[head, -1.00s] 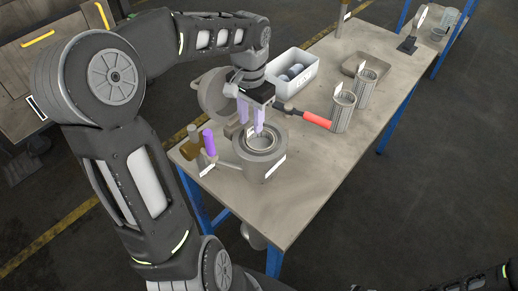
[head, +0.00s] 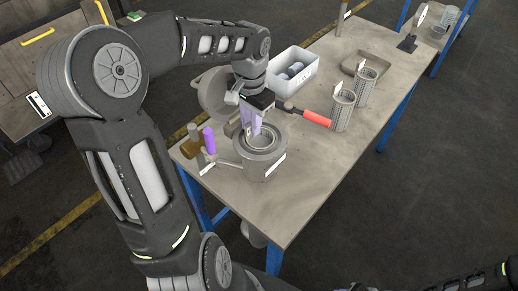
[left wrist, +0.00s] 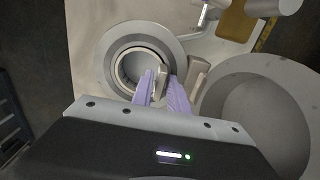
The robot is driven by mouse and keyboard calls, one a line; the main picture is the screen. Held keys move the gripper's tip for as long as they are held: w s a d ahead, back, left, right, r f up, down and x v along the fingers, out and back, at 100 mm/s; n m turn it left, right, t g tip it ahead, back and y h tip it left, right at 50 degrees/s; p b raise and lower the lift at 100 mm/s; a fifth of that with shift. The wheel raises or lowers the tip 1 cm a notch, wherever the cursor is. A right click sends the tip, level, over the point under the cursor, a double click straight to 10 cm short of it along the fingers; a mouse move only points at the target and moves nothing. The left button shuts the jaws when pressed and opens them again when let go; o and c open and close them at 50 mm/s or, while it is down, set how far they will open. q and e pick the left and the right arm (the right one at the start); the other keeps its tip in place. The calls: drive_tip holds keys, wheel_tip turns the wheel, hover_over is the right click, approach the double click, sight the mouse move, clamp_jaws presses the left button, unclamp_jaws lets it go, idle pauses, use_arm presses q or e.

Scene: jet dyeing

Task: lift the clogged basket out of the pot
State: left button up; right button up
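The pot (head: 264,168) is a grey round vessel on the near end of the workbench, with its lid (head: 213,92) swung open behind it. The clogged basket (left wrist: 127,70) sits inside the pot; only its round rim and upright handle tab (left wrist: 160,83) show, and its contents cannot be made out. My left gripper (head: 251,133) is above the pot at the basket's rim. Its purple fingers (left wrist: 163,86) stand close on both sides of the tab and appear shut on it. My right gripper is not in view; part of my right arm shows at the lower right.
A red-handled tool (head: 315,118) lies just right of the pot. Two tagged mesh baskets (head: 343,112) (head: 366,90) stand beyond it. A white bin (head: 294,84) and a shallow tray (head: 380,68) are farther back. A purple-handled fixture (head: 209,141) stands left of the pot. The front right bench is clear.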

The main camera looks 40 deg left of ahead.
use_arm(q)
clamp_jaws()
idle(1.0)
